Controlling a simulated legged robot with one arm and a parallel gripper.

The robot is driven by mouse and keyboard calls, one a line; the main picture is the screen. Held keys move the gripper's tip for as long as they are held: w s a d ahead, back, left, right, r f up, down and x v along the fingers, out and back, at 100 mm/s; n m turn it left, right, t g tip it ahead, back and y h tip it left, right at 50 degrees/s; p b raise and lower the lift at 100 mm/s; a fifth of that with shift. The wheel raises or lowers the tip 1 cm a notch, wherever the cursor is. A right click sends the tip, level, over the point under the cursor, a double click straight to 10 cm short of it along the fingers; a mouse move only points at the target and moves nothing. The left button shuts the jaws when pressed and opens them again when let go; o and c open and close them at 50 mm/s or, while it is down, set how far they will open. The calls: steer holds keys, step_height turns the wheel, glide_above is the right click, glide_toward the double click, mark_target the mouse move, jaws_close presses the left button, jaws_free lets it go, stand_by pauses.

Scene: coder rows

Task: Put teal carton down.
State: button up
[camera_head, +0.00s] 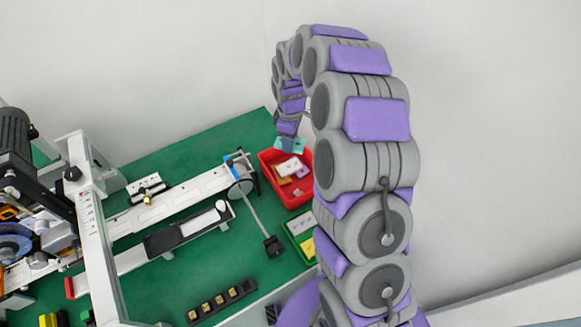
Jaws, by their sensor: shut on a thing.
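The teal carton (291,145) is at the upper part of the red bin (272,187), just below the end of my arm. My gripper (287,139) is small in the picture and points down. It is shut on the teal carton. The carton overlaps the bin's far edge in the picture; I cannot tell whether it touches the bin or the things in it. The fingertips are too small to make out clearly.
The red bin holds white and brown flat pieces. A green tray (291,225) with cards sits in front of it. A conveyor machine (180,195) and a black block row (221,302) stand left on the green table (190,140). A wall is behind.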

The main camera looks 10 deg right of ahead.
steer(key=f+n, duration=0.1)
steer(key=n, duration=0.1)
steer(key=w+n, duration=0.1)
steer(key=n, duration=0.1)
steer(key=f+n, duration=0.1)
steer(key=n, duration=0.1)
steer(key=shift+w+f, duration=0.25)
steer(key=shift+f, duration=0.1)
steer(key=n, duration=0.1)
steer(key=f+n, duration=0.1)
steer(key=n, duration=0.1)
steer(key=shift+w+a, duration=0.2)
steer(key=shift+w, duration=0.15)
steer(key=shift+f, duration=0.25)
steer(key=b, duration=0.2)
glide_above(289, 167)
step_height(289, 167, down, 6)
steer(key=shift+f, duration=1.95)
steer(key=shift+f, duration=0.35)
steer(key=o, duration=0.8)
steer(key=shift+f, duration=0.1)
steer(key=shift+c, duration=0.2)
